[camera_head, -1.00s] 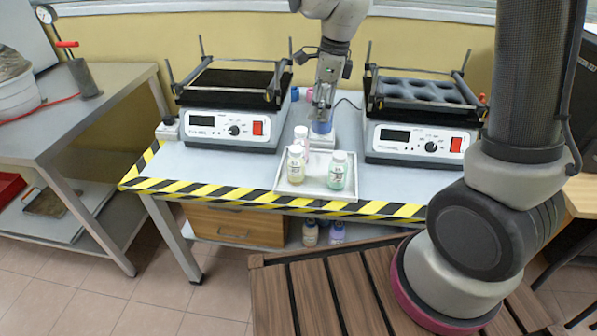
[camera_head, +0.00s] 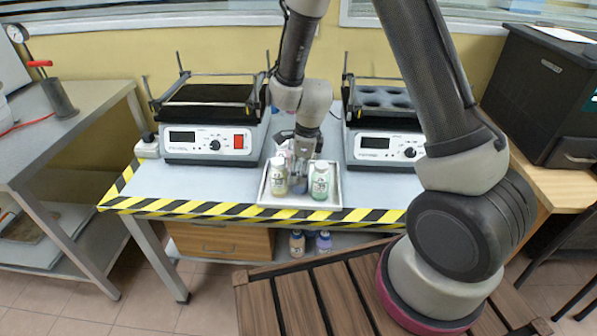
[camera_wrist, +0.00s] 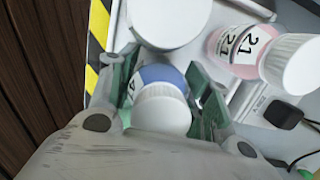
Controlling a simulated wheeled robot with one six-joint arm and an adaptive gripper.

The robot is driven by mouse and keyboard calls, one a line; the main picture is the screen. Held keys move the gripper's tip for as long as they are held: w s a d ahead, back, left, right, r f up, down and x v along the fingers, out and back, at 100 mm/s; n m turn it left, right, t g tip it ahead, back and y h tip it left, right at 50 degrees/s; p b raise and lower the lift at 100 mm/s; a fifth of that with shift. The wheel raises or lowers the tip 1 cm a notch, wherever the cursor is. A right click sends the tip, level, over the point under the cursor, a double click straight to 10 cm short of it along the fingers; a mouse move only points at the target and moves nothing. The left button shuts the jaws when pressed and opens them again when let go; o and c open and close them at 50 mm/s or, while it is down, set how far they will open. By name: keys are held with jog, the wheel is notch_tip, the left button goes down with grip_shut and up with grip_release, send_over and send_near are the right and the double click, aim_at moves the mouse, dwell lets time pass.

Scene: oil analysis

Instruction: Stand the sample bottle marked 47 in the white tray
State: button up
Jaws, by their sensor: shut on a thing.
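My gripper (camera_wrist: 160,95) is shut on a blue bottle (camera_wrist: 160,73) with a white cap. Its label is mostly hidden; only part of a digit, seemingly a 4, shows. In the head view my gripper (camera_head: 303,160) is over the white tray (camera_head: 300,205), and the held bottle is low between the bottles there, partly hidden. I cannot tell whether it touches the tray floor. A yellowish bottle (camera_head: 278,178) stands at the left of the tray and a green one (camera_head: 320,184) at the right.
A pink bottle marked 21 (camera_wrist: 238,48) is close to the held bottle. Two shakers stand behind, left (camera_head: 210,142) and right (camera_head: 387,147). Striped tape (camera_head: 180,207) edges the table. Two bottles (camera_head: 310,242) sit on the lower shelf.

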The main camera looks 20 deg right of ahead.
jog(key=shift+f, duration=0.15)
jog(key=o, duration=1.2)
jog(key=r, duration=0.4)
jog(key=d+r, duration=0.1)
jog(key=r, duration=0.6)
jog(key=shift+s+d+r, duration=0.25)
jog(key=shift+d+r, duration=0.3)
jog(key=shift+r, duration=0.35)
jog(key=s+d+r+n+t, duration=0.1)
jog(key=s+d+r+n, duration=0.25)
jog(key=r, duration=0.25)
jog(key=s+d+r+n+t, duration=0.1)
jog(key=s+d+r+n, duration=0.2)
jog(key=d+r+n, duration=0.25)
jog(key=s+d+r+n, duration=0.2)
jog(key=s+n, duration=0.2)
jog(key=s, duration=0.1)
jog(key=s+d+r+n+t+h, duration=0.1)
jog(key=s+d+r+n, duration=0.2)
jog(key=s+n, duration=0.1)
jog(key=s+d+r+n, duration=0.2)
jog(key=s+d+n, duration=0.1)
jog(key=s, duration=0.3)
jog(key=shift+s+r+n+t+h, duration=0.3)
jog(key=shift+s+r+n+h, duration=0.1)
jog(key=shift+n, duration=0.4)
